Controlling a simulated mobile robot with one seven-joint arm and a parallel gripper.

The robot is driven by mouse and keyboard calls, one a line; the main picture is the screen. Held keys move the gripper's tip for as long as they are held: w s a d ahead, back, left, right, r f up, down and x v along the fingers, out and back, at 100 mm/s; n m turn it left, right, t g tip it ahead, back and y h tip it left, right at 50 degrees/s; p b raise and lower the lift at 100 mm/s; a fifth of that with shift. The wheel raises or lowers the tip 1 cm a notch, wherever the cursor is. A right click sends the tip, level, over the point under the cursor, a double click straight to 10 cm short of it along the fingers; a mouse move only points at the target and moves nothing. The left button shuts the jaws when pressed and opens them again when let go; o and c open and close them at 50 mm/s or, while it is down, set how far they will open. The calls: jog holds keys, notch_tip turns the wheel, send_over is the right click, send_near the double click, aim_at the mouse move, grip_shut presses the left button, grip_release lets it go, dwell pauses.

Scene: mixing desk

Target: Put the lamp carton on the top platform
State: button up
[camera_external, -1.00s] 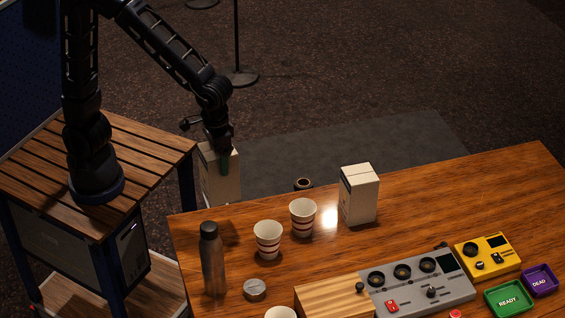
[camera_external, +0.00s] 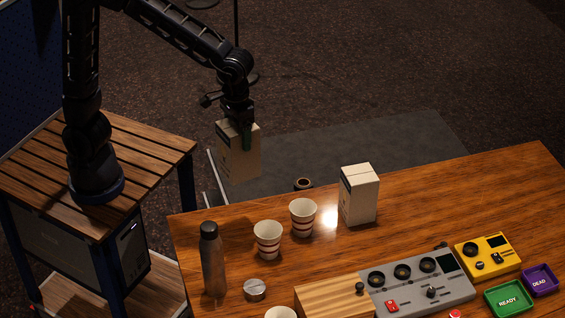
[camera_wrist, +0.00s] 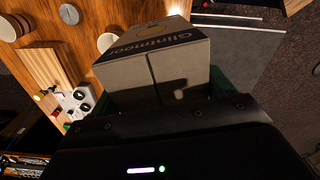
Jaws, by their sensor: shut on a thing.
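My gripper (camera_external: 243,138) is shut on a pale box-shaped carton (camera_external: 238,162) and holds it in the air, near the table's far left edge. A similar white carton (camera_external: 358,197) stands upright on the table to the right. I cannot tell from its marks whether the held carton is the lamp carton. No surface is clearly marked as the top platform.
Two striped cups (camera_external: 268,240) and (camera_external: 303,218), a dark bottle (camera_external: 213,262) and a round tin (camera_external: 255,290) stand at the table's left. A pale wooden block (camera_external: 335,298) adjoins the grey mixing panel (camera_external: 418,290). The table's far right (camera_external: 480,190) is clear.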

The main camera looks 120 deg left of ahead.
jog(key=w+a+f+n, duration=0.2)
jog(key=w+a+n, duration=0.15)
jog(key=a, duration=0.65)
jog(key=w+a+f+n, duration=0.2)
jog(key=w+a, duration=0.2)
jog(key=a, duration=0.6)
jog(key=w+a+f+n, duration=0.2)
jog(key=w+a+f, duration=0.1)
jog(key=a, duration=0.8)
jog(key=s+a+f+n, duration=0.1)
jog(key=a+f+n, duration=0.15)
jog(key=a, duration=0.55)
jog(key=s+a+f+n, duration=0.1)
jog(key=a+f, duration=0.3)
jog(key=a, duration=0.4)
jog(key=s+a+f+n, duration=0.2)
jog(key=s+a+f, duration=0.2)
jog(key=a, duration=0.5)
jog(key=s+a+f+n, duration=0.2)
jog(key=s+a+f, duration=0.2)
jog(key=a, duration=0.4)
notch_tip(320, 180, down, 20)
jog(key=shift+a, duration=0.3)
jog(key=shift+f, duration=0.2)
jog(key=o, duration=1.2)
jog(key=shift+o, duration=0.2)
notch_tip(320, 180, up, 12)
jog(key=shift+r, duration=0.15)
jog(key=shift+w, duration=0.1)
